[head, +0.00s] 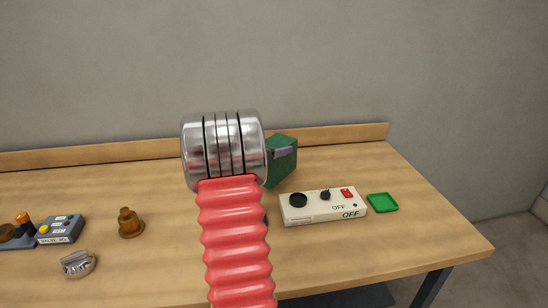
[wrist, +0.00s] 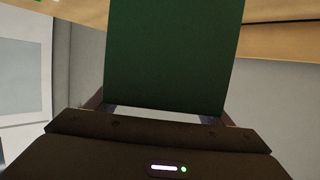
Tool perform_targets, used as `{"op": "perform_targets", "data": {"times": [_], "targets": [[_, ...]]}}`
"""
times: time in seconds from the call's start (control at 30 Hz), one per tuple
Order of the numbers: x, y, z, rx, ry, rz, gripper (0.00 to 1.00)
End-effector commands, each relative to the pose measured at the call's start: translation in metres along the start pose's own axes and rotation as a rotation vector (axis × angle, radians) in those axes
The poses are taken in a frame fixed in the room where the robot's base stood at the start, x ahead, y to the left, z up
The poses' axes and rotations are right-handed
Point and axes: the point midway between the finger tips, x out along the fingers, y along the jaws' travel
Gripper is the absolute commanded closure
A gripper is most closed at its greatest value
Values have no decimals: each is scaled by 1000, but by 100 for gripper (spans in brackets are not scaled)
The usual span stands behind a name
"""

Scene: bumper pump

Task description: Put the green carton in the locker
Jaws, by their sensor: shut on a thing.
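The green carton (head: 281,163) is held up above the wooden table, at the far side of my arm in the head view. In the wrist view the green carton (wrist: 173,58) fills the upper middle, close to the camera, between the jaws. My gripper (head: 282,153) is shut on the green carton; my wrist's metal housing and red arm hide part of it in the head view. My gripper also shows in the wrist view (wrist: 163,113). I cannot make out a locker for certain in either view.
On the table (head: 375,165) are a white box marked OFF (head: 323,207), a green tray (head: 382,202), a brass fitting (head: 130,222), a grey control box (head: 61,229) and a silver part (head: 78,263). A low wooden ledge runs along the back. The table's right end is clear.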

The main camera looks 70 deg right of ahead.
Motion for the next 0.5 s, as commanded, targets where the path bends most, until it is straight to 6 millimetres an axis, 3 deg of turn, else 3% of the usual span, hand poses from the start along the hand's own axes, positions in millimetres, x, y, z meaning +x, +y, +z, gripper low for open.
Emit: {"op": "perform_targets", "data": {"times": [0.03,0.2,0.5], "targets": [[-3,-1,-11,4,7,-1,88],[-7,0,-26,4,7,-1,88],[-9,0,-30,2,5,-1,88]]}}
